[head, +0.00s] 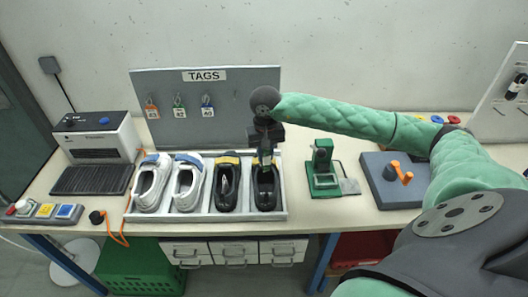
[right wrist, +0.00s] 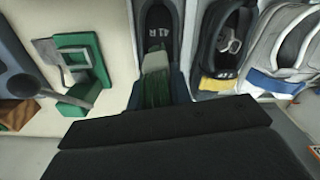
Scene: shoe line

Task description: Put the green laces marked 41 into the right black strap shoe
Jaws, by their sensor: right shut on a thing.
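The right black strap shoe (head: 266,194) is the rightmost shoe in the tray and has a yellow strap at its far end. In the right wrist view its insole (right wrist: 158,28) is marked 41 R. My right gripper (head: 265,157) is over the far part of this shoe, pointing down. It is shut on the green laces (right wrist: 154,92), which have a pale band (right wrist: 155,60) at one end. The laces are at the shoe's opening; whether they touch the insole cannot be told. The number on the laces is not readable. My left gripper is not in view.
The grey tray (head: 205,216) also holds the left black shoe (head: 226,190), with a small pale item inside, and two white shoes (head: 150,185). A TAGS board (head: 232,92) stands behind. A green device (head: 322,170) and a grey block (head: 385,185) stand to the right.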

